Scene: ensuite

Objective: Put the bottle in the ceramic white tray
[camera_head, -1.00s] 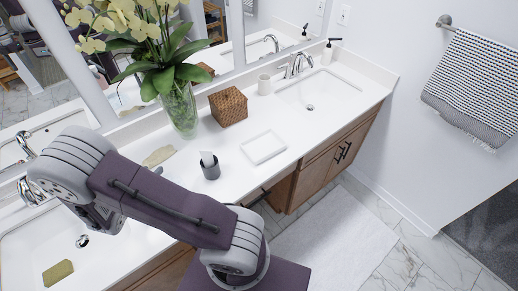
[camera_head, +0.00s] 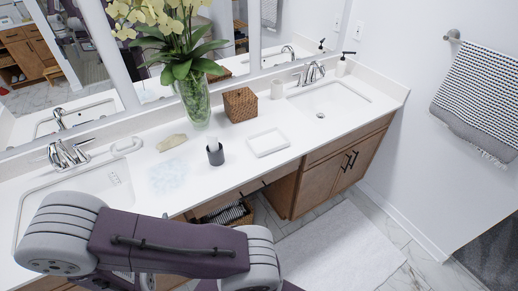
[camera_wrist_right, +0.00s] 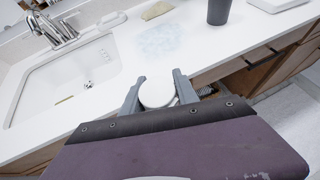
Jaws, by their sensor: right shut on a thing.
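The white ceramic tray (camera_head: 268,142) lies flat and empty on the white counter, right of a dark cup. My right gripper (camera_wrist_right: 159,94) is shut on a white, round-topped thing (camera_wrist_right: 158,91), which looks like the bottle seen from above. Its lower part is hidden behind my wrist in the right wrist view. It is held in front of the counter edge, near the left sink. In the head view my right arm fills the bottom, and the held thing cannot be made out there. My left gripper is not in view.
A dark cup (camera_head: 215,156) with a white item in it stands left of the tray. A vase of orchids (camera_head: 196,98), a woven box (camera_head: 240,104) and a beige soap-like piece (camera_head: 171,143) are behind. A pale bluish patch (camera_head: 168,176) marks the counter.

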